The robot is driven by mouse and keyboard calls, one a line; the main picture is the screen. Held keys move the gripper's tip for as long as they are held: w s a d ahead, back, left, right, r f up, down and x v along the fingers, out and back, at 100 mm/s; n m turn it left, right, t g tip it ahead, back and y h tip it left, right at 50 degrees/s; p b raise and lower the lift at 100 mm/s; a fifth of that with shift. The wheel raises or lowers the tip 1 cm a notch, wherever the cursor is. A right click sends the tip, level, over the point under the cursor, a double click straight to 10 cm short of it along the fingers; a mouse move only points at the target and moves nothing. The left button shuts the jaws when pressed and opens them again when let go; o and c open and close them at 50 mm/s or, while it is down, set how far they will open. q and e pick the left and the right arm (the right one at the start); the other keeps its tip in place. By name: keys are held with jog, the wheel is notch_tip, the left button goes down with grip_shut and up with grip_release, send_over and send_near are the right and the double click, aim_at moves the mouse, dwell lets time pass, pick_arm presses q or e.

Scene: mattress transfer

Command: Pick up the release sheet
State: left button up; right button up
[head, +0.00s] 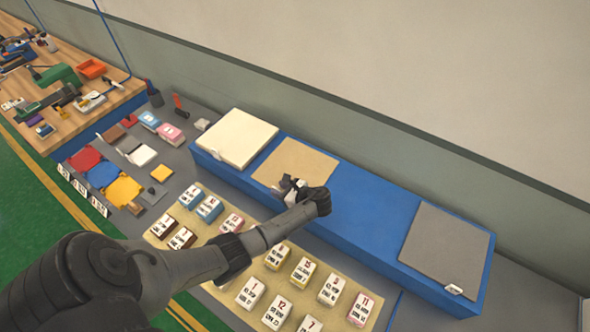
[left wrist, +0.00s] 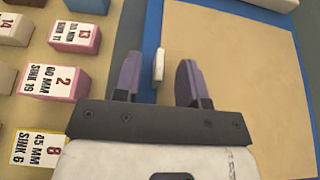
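A flat tan sheet (head: 297,160), which I take for the release sheet, lies on the long blue block between a cream pad and a grey sheet. It also shows in the left wrist view (left wrist: 240,70), with a small white tab (left wrist: 158,66) at its near edge. My left gripper (head: 285,187) is over the block's front edge, beside that sheet edge. In the left wrist view the left gripper (left wrist: 160,78) is open, with the tab seen between its two purple-grey fingers. Contact cannot be told. My right gripper is not in view.
The blue block (head: 357,219) also bears the cream pad (head: 235,138) and the grey sheet (head: 445,246) with a white tab. Several labelled small blocks stand on a tan board (head: 226,288) in front. A wooden workbench (head: 65,60) with tools is at far left.

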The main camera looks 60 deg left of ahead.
pick_arm(q)
jog(key=shift+x, duration=1.1)
grip_shut()
